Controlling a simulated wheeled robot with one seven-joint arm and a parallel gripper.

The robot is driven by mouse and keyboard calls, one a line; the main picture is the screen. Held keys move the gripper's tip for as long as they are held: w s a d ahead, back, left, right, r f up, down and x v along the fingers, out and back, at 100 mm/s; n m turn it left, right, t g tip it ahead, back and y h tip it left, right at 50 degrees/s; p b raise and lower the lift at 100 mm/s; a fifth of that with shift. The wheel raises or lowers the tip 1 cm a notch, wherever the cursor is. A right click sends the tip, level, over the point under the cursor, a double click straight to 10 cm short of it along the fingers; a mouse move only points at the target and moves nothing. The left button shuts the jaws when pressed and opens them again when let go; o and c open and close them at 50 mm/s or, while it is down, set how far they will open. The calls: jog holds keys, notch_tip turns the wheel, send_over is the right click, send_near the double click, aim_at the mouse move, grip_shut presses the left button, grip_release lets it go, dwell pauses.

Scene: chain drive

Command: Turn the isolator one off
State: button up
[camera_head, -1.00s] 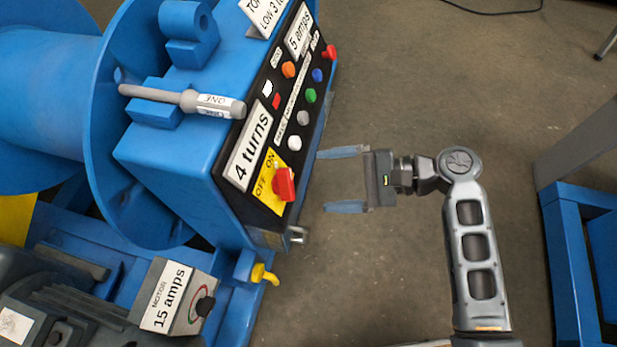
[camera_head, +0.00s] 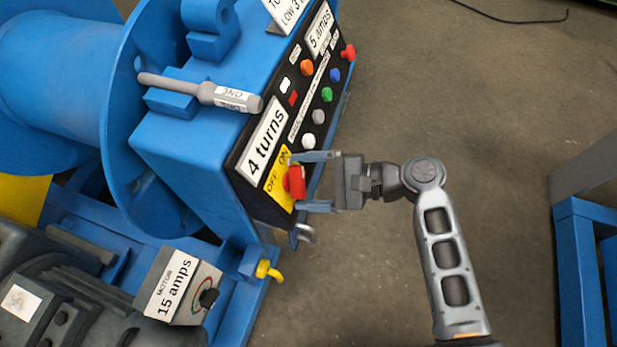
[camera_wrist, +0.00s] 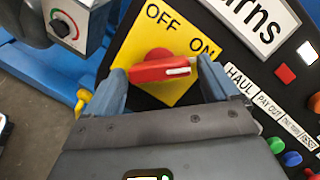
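The isolator is a red rotary knob (camera_head: 294,182) on a yellow plate (camera_head: 277,181) marked OFF and ON, at the lower end of the black control panel. In the wrist view the red handle (camera_wrist: 160,70) lies nearly level, and its white mark (camera_wrist: 178,71) is at the right end, on the ON side. My gripper (camera_head: 303,182) is open, with one finger at each end of the handle. In the wrist view the fingers (camera_wrist: 160,88) stand left and right of it. I cannot tell whether they touch it.
The panel carries several coloured buttons (camera_head: 326,94) and a "4 turns" label (camera_head: 262,142). A grey handle marked ONE (camera_head: 205,92) lies on the blue housing. A motor box labelled 15 amps (camera_head: 178,287) and a yellow part (camera_head: 268,271) sit below. Clear floor (camera_head: 470,110) lies to the right.

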jog(key=c, duration=0.9)
jog(key=shift+n, duration=0.3)
jog(key=n, duration=0.4)
jog(key=n+g+h, duration=0.1)
jog(key=n, duration=0.3)
jog(key=n+h, duration=0.1)
jog(key=n, duration=0.3)
jog(key=shift+w+a+r+n+g, duration=0.1)
jog(key=shift+w+r+n+g, duration=0.05)
jog(key=shift+r+n+g, duration=0.2)
jog(key=n, duration=0.2)
jog(key=n+h, duration=0.1)
jog(key=n, duration=0.1)
jog(key=shift+a+r+n+h, duration=0.1)
jog(key=shift+n+h, duration=0.15)
jog(key=shift+h, duration=0.05)
